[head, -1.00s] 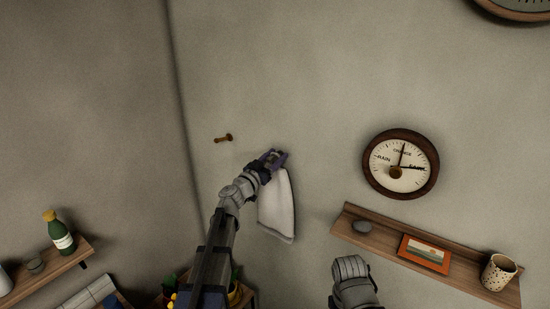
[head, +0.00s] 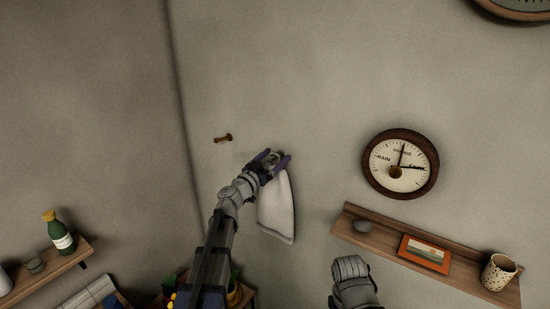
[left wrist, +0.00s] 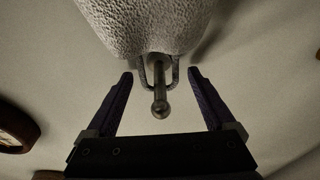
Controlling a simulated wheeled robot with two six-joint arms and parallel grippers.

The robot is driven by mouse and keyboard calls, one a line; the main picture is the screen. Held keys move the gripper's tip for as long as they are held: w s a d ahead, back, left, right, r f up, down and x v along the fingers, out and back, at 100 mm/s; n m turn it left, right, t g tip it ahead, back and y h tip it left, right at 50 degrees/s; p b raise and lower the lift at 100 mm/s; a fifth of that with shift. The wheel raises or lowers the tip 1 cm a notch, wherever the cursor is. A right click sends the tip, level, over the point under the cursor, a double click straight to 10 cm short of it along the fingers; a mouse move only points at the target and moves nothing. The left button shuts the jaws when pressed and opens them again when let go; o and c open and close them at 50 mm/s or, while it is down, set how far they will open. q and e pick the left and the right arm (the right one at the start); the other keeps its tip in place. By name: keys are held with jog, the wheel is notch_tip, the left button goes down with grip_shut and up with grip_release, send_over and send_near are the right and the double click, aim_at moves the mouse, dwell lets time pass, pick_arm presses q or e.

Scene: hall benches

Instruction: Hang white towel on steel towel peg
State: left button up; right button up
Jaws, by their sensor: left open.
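The white towel (head: 277,208) hangs against the wall in the head view, and its rough cloth (left wrist: 145,22) fills the top of the left wrist view. A dark loop (left wrist: 176,76) on the towel's edge passes around the stem of the steel towel peg (left wrist: 160,108), whose round end sticks out clear of it. In the head view the steel peg is hidden behind my gripper. My left gripper (head: 278,158) is open, with its fingers (left wrist: 160,76) apart on either side of the loop and peg, not touching them. My right gripper is not in view.
A brown wooden peg (head: 223,138) is on the wall to the left. A round dial (head: 425,181) and a shelf (head: 385,247) with a stone, a picture and a speckled cup (head: 498,272) are to the right. Bare wall lies around the towel.

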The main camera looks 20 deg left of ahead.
pick_arm(q)
jog(key=b+v, duration=0.1)
jog(key=v, duration=0.6)
jog(key=s+d+f+m+g+h, duration=0.2)
jog(key=s+d+f+g, duration=0.9)
jog(key=d+f, duration=0.45)
jog(key=s+a+f+n+g+y+b, duration=0.1)
jog(key=s+a+f+n+g+y, duration=0.2)
jog(key=s+a+f+g+y, duration=0.25)
jog(key=s+a+f+n+g+y+b, duration=0.1)
jog(key=s+a+f+n+g+y, duration=0.2)
jog(key=s+f, duration=0.45)
jog(key=s+d+f+m+y+b, duration=0.1)
jog(key=s+d+f+m+b, duration=0.2)
jog(key=d+f+b, duration=0.9)
jog(key=shift+s+f+m+t+b, duration=0.5)
jog(key=shift+s+b, duration=0.75)
jog(key=shift+s, duration=0.6)
jog(key=shift+y, duration=0.25)
